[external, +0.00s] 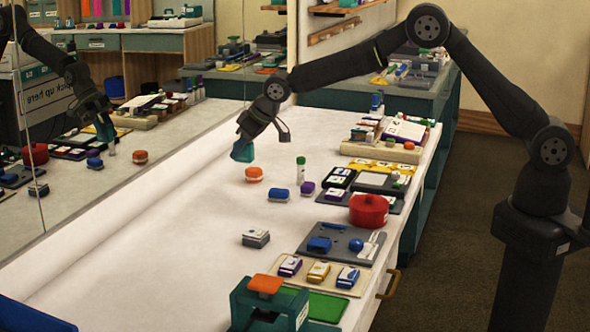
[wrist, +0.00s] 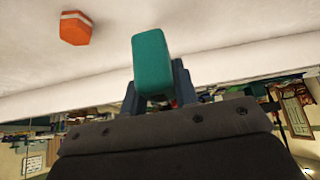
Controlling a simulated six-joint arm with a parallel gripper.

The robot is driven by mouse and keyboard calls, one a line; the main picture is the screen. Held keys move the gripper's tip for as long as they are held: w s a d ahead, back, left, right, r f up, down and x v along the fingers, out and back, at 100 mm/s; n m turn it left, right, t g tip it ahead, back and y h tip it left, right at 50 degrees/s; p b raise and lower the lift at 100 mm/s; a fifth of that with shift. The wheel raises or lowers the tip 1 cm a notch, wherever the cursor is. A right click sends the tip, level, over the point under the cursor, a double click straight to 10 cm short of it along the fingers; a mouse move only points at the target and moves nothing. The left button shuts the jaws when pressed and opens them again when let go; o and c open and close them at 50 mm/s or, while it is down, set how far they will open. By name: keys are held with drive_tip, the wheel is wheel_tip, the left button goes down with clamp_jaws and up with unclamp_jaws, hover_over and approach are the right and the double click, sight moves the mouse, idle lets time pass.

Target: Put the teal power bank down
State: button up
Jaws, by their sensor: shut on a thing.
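The teal power bank (external: 243,152) is held in my gripper (external: 246,142) over the back part of the white table in the external view. In the wrist view the teal power bank (wrist: 152,62) stands out between the dark fingers of my gripper (wrist: 158,85), which is shut on it. It appears to be just above the white table (external: 180,215); I cannot tell if its lower end touches. An orange item with a white band (external: 253,174) lies on the table close by, and it also shows in the wrist view (wrist: 75,29).
A blue item (external: 279,195), a purple item (external: 307,188) and a white tube with a green cap (external: 300,170) stand to the right. A red pot (external: 368,210) and several trays line the right edge. A mirror (external: 100,130) borders the left. The table's left middle is clear.

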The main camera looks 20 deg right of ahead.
drive_tip(key=shift+m, duration=0.3)
drive_tip(key=a+f, duration=0.2)
drive_tip(key=s+a+f, duration=0.1)
drive_tip(key=a+f, duration=0.1)
drive_tip(key=s+a+f, duration=0.1)
drive_tip(key=a+f, duration=0.2)
drive_tip(key=shift+s+a, duration=0.1)
drive_tip(key=shift+s, duration=0.15)
drive_tip(key=shift+a+f, duration=0.1)
drive_tip(key=shift+f, duration=1.9)
drive_tip(key=shift+f, duration=0.15)
drive_tip(key=o, duration=1.1)
drive_tip(key=shift+c, duration=0.2)
drive_tip(key=shift+s+r, duration=0.15)
drive_tip(key=shift+r, duration=0.35)
drive_tip(key=v, duration=1.1)
drive_tip(key=shift+s, duration=0.2)
